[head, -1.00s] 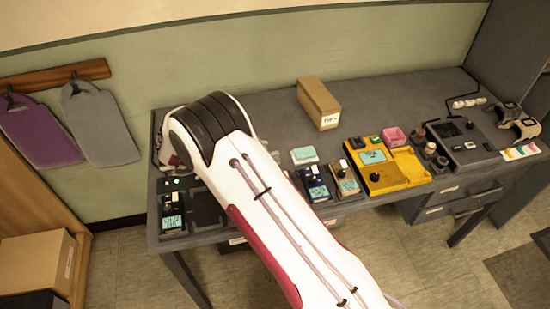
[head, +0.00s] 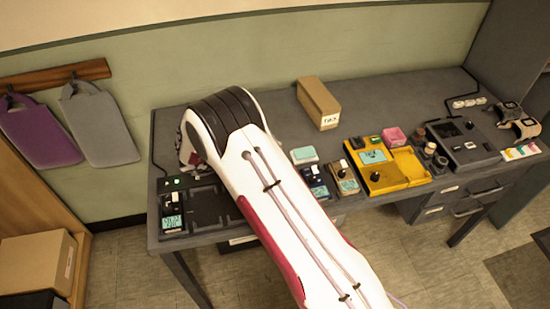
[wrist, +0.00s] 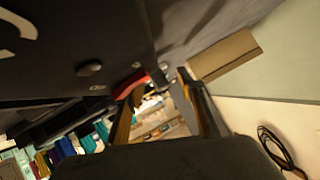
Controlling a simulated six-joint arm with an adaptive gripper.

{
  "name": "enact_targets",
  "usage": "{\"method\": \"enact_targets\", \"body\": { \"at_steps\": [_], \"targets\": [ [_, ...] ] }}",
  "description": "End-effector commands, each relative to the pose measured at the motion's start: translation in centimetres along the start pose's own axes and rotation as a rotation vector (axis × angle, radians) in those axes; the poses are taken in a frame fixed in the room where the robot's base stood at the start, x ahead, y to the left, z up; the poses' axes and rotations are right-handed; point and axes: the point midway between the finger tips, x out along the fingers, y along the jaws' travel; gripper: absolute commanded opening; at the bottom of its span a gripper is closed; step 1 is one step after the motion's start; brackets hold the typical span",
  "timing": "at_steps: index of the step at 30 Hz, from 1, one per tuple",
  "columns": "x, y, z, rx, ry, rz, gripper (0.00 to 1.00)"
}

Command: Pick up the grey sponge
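I cannot make out a grey sponge in either view; my arm covers part of the desk in the head view. My gripper (wrist: 158,88) shows in the wrist view with its two dark, tan-padded fingers apart. I see no object held between them, only a blurred, cluttered background beyond. In the head view my gripper is hidden behind my arm, over the left part of the desk (head: 375,95). A small pad with a teal top (head: 304,155) lies just right of my arm.
A cardboard box (head: 319,104) stands behind on the desk. To the right are a yellow device (head: 378,179), a pink block (head: 393,137) and a dark grey console (head: 466,145). A black device with a teal screen (head: 172,222) is at the left. The back middle is clear.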

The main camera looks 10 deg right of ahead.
Motion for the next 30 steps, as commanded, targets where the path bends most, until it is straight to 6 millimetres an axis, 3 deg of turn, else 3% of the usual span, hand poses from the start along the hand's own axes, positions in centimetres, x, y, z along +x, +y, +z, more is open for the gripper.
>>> {"method": "enact_targets", "body": {
  "at_steps": [2,6,20,30],
  "targets": [
    [0.0,0.0,0.0,0.000,0.000,0.000,0.37],
    [0.0,0.0,0.0,0.000,0.000,0.000,0.00],
    [-0.1,-0.1,-0.2,0.001,0.000,0.000,0.00],
    [-1.4,-1.0,-2.4,0.003,-0.001,0.000,0.00]
  ]
}}
